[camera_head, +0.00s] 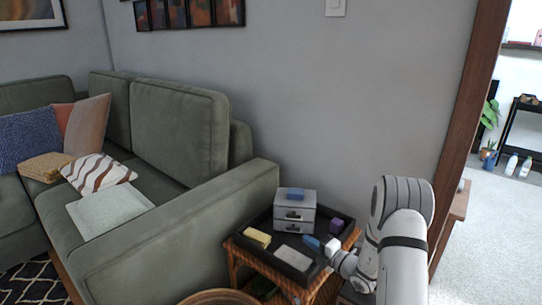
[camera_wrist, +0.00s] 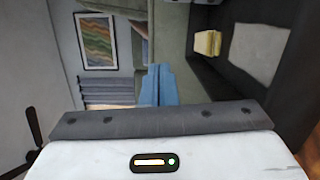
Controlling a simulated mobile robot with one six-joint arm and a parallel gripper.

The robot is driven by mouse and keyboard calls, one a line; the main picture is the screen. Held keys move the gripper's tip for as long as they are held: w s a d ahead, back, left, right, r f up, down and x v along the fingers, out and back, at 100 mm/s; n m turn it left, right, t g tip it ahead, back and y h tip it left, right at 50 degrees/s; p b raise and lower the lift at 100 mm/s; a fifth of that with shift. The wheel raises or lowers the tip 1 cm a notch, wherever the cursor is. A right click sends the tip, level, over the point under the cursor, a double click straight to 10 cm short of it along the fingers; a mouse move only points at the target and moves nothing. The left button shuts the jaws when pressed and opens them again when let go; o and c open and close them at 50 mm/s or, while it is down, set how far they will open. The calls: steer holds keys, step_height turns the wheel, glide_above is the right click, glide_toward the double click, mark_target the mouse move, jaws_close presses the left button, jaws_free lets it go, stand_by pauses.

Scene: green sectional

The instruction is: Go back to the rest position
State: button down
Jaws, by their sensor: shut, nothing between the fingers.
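My gripper (camera_head: 309,241) is at the end of my arm, which comes in at the right of the head view. It is over the dark tray (camera_head: 262,260) on the side table. In the wrist view, the blue fingers of my gripper (camera_wrist: 158,70) are together with nothing between them. A yellow block (camera_head: 257,237) and a flat pale rectangle (camera_head: 293,257) lie in the tray. A purple cube (camera_head: 336,225) is at its right.
The green sofa (camera_head: 180,230) with several cushions stands left of the wicker side table (camera_head: 250,263). A grey wall (camera_head: 340,110) is behind the table. A wooden door frame (camera_head: 470,110) is at the right. A round woven basket (camera_head: 220,297) is at the bottom edge.

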steer(key=s+a+r+n+g+y+p, duration=0.1)
steer(key=s+a+r+n+g+p, duration=0.25)
steer(key=r+n, duration=0.3)
steer(key=s+a+r+n+g+y+p, duration=0.25)
steer(key=s+a+r+n, duration=0.2)
steer(key=r, duration=0.35)
steer(key=s+a+r+n+g+h+p, duration=0.4)
steer(key=s+r+n+g+p, duration=0.25)
steer(key=s+r+n, duration=0.6)
steer(key=s+d+r+n+h+p, duration=0.5)
steer(key=s+r+n, duration=0.2)
steer(key=n, duration=0.3)
steer(key=s+d+r+n+t+h+p, duration=0.1)
steer(key=s+d+r+n+h+p, duration=0.4)
steer(key=s+r+n, duration=0.2)
steer(key=s+n, duration=0.2)
steer(key=n, duration=0.2)
steer(key=shift+d+r+h, duration=0.15)
steer(key=shift+r+h, duration=0.2)
steer(key=shift+r, duration=0.05)
